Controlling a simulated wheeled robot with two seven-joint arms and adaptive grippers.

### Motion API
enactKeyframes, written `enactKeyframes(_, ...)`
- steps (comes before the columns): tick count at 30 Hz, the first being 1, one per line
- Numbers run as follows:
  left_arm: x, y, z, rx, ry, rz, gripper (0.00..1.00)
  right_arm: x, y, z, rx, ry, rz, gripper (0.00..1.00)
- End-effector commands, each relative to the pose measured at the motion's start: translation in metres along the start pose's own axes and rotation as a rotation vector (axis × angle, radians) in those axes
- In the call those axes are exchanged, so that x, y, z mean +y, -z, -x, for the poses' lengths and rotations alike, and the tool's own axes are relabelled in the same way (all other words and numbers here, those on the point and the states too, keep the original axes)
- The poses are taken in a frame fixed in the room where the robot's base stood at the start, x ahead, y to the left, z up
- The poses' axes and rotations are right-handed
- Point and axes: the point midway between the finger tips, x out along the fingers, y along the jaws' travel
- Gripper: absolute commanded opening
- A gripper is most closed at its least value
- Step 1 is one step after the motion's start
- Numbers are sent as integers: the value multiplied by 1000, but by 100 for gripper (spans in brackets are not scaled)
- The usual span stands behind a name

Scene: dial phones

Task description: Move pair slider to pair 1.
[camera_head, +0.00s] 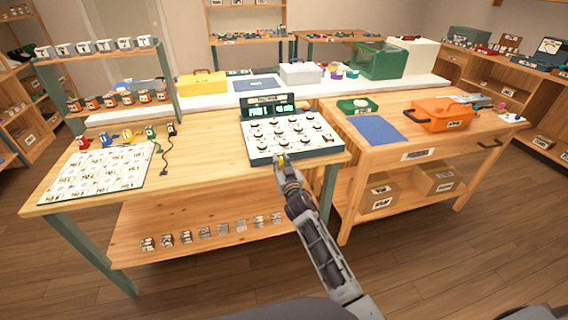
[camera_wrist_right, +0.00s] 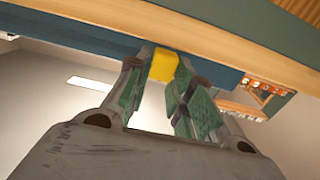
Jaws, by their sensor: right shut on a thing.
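The dial phone device (camera_head: 292,134) sits on the wooden table, with rows of round dials on its white face and a dark display (camera_head: 268,110) with green readouts at its back. A small yellow slider knob (camera_head: 281,160) is at its front edge. My right gripper (camera_head: 284,165) is at that front edge, shut on the yellow knob. In the right wrist view the yellow knob (camera_wrist_right: 162,65) is at the fingertips, against the blue-grey front of the device. The slider's markings are too small to read. My left gripper is not in view.
A blue mat (camera_head: 377,130) and an orange toolbox (camera_head: 440,114) are on the right table. Bare wood lies left of the device.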

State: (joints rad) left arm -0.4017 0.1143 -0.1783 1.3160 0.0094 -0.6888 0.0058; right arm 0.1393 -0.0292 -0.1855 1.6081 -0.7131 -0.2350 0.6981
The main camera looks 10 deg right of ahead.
Motion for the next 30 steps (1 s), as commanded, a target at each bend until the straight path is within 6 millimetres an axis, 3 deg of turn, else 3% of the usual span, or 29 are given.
enactKeyframes(15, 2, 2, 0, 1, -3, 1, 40, -3, -1, 0, -1, 4, -1, 0)
enactKeyframes(16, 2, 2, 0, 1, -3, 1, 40, -4, -1, 0, -1, 4, -1, 25)
enactKeyframes(20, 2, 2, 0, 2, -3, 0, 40, -3, -1, 0, -1, 3, -1, 42)
enactKeyframes(30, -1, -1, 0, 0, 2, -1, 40, -1, 0, 0, 0, 0, 1, 45)
